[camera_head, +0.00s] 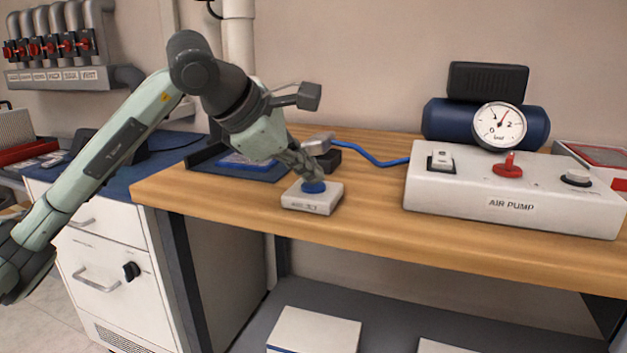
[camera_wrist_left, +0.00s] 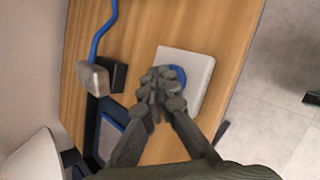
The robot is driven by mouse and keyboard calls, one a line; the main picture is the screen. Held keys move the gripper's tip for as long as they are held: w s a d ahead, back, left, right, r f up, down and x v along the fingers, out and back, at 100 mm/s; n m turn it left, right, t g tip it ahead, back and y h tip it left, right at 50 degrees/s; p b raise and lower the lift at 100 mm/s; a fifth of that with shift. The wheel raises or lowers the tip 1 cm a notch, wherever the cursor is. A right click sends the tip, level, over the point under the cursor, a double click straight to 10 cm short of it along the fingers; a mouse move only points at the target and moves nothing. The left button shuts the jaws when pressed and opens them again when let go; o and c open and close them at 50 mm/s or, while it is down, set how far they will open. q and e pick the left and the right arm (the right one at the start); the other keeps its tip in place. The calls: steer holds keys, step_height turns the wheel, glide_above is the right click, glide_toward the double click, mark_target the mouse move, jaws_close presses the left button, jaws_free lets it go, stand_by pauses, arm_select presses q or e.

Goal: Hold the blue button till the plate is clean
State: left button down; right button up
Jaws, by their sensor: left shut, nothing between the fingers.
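The blue button (camera_head: 313,187) sits on a small white box (camera_head: 312,203) near the front edge of the wooden bench. My left gripper (camera_head: 315,178) is shut and empty, its fingertips right over the button and seeming to touch it. In the left wrist view the shut fingers (camera_wrist_left: 163,92) cover part of the blue button (camera_wrist_left: 178,75) on its white box (camera_wrist_left: 199,72). I cannot tell how far the button is pressed. A dark tray with a blue plate-like sheet (camera_head: 247,160) lies behind, partly hidden by my arm. My right gripper is not in view.
A grey head on a dark block (camera_head: 328,160) stands just behind the button box, with a blue hose (camera_head: 375,158) running right. A white air pump box (camera_head: 515,188) with a gauge (camera_head: 498,126) fills the right. Bare bench (camera_head: 375,205) lies between.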

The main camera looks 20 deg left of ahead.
mark_target(310, 186)
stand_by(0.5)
arm_select(q)
steer(key=shift+r+p, duration=0.7)
steer(key=shift+r, duration=0.3)
steer(key=shift+r+p, duration=1.8)
steer(key=shift+r, duration=0.7)
